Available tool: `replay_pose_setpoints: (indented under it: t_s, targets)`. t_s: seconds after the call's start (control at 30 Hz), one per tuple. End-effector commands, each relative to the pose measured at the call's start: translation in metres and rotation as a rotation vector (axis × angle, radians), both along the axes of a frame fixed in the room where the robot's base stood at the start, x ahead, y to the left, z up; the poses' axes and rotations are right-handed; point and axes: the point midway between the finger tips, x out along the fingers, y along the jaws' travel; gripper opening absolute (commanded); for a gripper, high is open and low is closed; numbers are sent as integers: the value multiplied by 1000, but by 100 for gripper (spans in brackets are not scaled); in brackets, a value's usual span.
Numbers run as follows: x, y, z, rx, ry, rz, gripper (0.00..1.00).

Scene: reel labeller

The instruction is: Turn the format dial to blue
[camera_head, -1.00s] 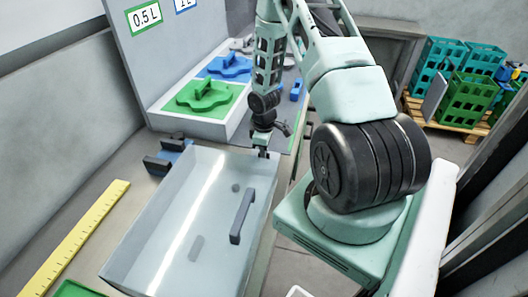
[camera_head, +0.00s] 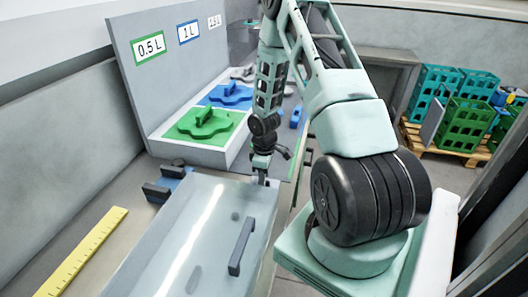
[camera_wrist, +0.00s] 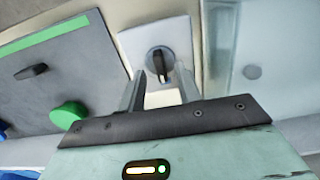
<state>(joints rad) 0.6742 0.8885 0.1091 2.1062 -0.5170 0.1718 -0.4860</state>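A dark round dial with a raised grip bar (camera_wrist: 161,62) sits on a pale square plate (camera_wrist: 190,38) in the wrist view. I take it to be the format dial; no colour marks around it can be made out. My gripper (camera_wrist: 162,80) is open, its two fingers pointing at the dial, one on each side of the grip bar's near end in the picture. I cannot tell whether they touch it. In the head view my gripper (camera_head: 262,181) hangs at the far right end of the clear cover, and the dial is not visible there.
A clear cover (camera_head: 195,225) with a dark handle (camera_head: 241,246) lies beside the gripper. Behind it a rack (camera_head: 185,150) holds green (camera_head: 205,122), blue (camera_head: 231,94) and grey star-shaped parts under volume labels. A yellow ruler (camera_head: 82,252) lies left. Crates (camera_head: 462,120) stand far right.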

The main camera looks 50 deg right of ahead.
Motion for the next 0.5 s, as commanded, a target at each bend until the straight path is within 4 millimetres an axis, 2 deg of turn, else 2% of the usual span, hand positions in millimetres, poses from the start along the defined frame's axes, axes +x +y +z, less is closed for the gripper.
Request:
replay_pose_setpoints:
  t_s: [0.5]
  targets:
    - [1, -1, 112, -4, -5, -1, 34]
